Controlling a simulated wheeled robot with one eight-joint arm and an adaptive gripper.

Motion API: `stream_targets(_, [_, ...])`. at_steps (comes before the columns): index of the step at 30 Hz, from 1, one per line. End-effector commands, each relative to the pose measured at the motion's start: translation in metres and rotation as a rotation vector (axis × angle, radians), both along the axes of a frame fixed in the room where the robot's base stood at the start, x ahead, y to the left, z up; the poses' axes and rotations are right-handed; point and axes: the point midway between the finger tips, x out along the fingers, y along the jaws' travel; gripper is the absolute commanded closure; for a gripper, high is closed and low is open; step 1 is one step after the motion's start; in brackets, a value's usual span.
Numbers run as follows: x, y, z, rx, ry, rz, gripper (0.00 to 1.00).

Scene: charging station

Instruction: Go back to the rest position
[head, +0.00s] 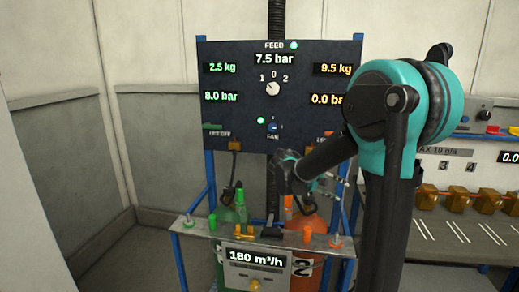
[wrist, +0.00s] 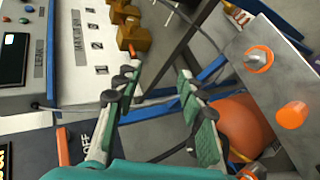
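My gripper (wrist: 160,78) is open in the wrist view, with its two green-padded fingers apart and nothing between them. In the head view my gripper (head: 328,185) is partly hidden behind my arm. It is in front of the lower right of the dark panel (head: 235,70), above the right side of the metal shelf. The panel reads 7.5 bar, 2.5 kg, 8.0 bar and 9.5 kg; the right 0.0 bar reading is partly covered by my arm. An orange cylinder (head: 304,232) stands behind the shelf, and its rounded top (wrist: 240,125) shows beside the right finger in the wrist view.
The metal shelf (head: 200,228) carries orange and green fittings and a 180 m³/h display (head: 257,257). A green cylinder (head: 228,215) stands behind it at left. At right, a bench (head: 455,235) holds several brass blocks (head: 457,198). Floor at left is clear.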

Motion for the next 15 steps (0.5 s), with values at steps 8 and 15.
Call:
stream_targets(8, [-0.111,0.007,-0.098,0.486,-0.028,-0.002,0.60])
stream_targets(15, [-0.186,0.054,-0.156,0.871,-0.135,-0.028,0.60])
